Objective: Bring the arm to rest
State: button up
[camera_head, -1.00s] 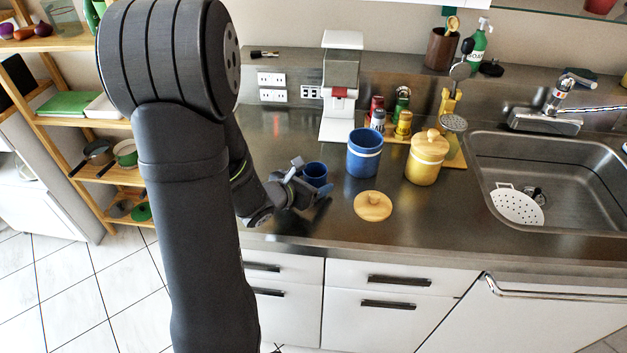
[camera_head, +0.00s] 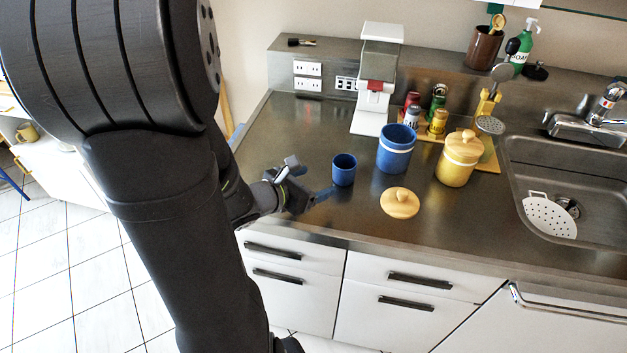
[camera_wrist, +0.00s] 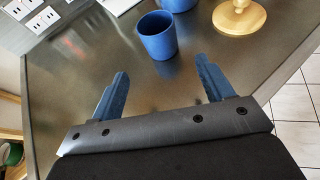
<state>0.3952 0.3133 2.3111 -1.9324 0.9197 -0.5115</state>
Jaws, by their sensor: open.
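My gripper (camera_head: 311,184) is open and empty, low over the left part of the steel counter. In the wrist view its two blue fingers (camera_wrist: 160,84) are spread with bare counter between them. A small blue cup (camera_head: 344,170) stands upright on the counter just beyond the fingertips, apart from them; it also shows in the wrist view (camera_wrist: 157,36). My dark arm fills the left of the head view and hides part of the counter's left end.
A wooden lid (camera_head: 400,203), a blue canister (camera_head: 396,150) and a yellow lidded canister (camera_head: 459,159) stand right of the cup. A white appliance (camera_head: 376,85) and spice jars (camera_head: 437,120) are behind. The sink (camera_head: 515,175) is at right. Counter left of the cup is clear.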

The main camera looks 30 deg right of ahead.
aim_at(336, 172)
jog(key=shift+d, duration=0.1)
jog(key=x, duration=1.2)
jog(key=shift+f, duration=0.1)
jog(key=shift+r, duration=0.5)
jog(key=shift+f, duration=0.1)
